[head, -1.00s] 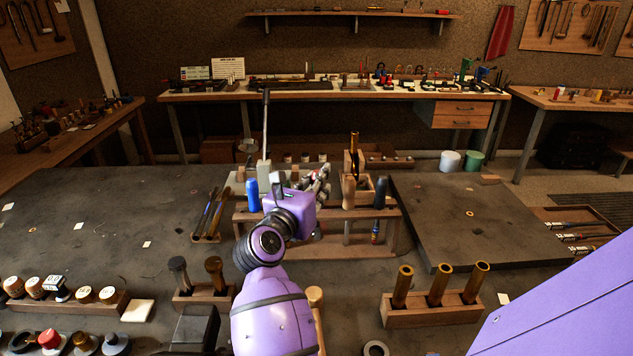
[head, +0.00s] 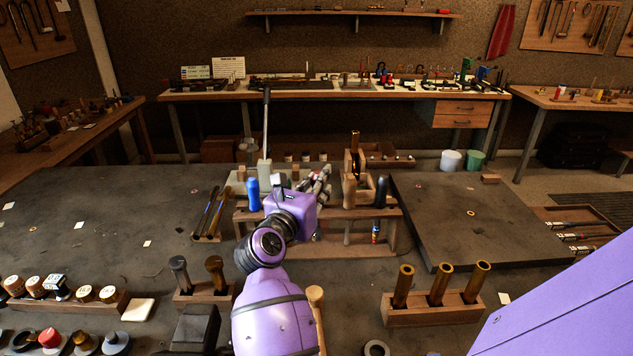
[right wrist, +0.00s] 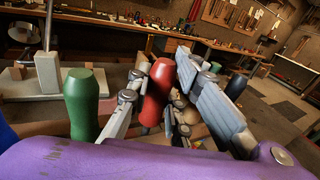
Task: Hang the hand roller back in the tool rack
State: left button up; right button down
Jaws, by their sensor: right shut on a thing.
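My right gripper (head: 322,180) is over the middle of the wooden tool rack (head: 283,246). In the right wrist view its fingers (right wrist: 160,92) are shut on a red handle (right wrist: 158,82), which I take to be the hand roller. The handle is close to upright. Its lower end is hidden, so I cannot tell whether it sits in a rack slot. In the rack are a blue handle (head: 253,194), a tan wooden handle (head: 349,190) and a black handle (head: 380,192). A green handle (right wrist: 84,103) stands left of the red one. My left gripper is not in view.
A grey block with an upright rod (head: 265,175) stands behind the rack. A block with brass tubes (head: 432,312) is at front right, and a block with two dark-headed tools (head: 203,300) at front left. The dark mat at right (head: 470,225) is mostly clear.

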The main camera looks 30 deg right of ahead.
jog(key=shift+f, duration=0.6)
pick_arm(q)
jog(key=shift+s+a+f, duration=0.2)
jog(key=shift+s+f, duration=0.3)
pick_arm(e)
jog(key=c, duration=1.5)
grip_release()
jog(key=shift+a, duration=0.15)
jog(key=shift+s+a+f, duration=0.1)
jog(key=shift+s+a, duration=0.15)
jog(key=shift+a, duration=0.05)
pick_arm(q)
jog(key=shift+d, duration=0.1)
pick_arm(e)
jog(key=v, duration=1.1)
jog(key=shift+s, duration=0.1)
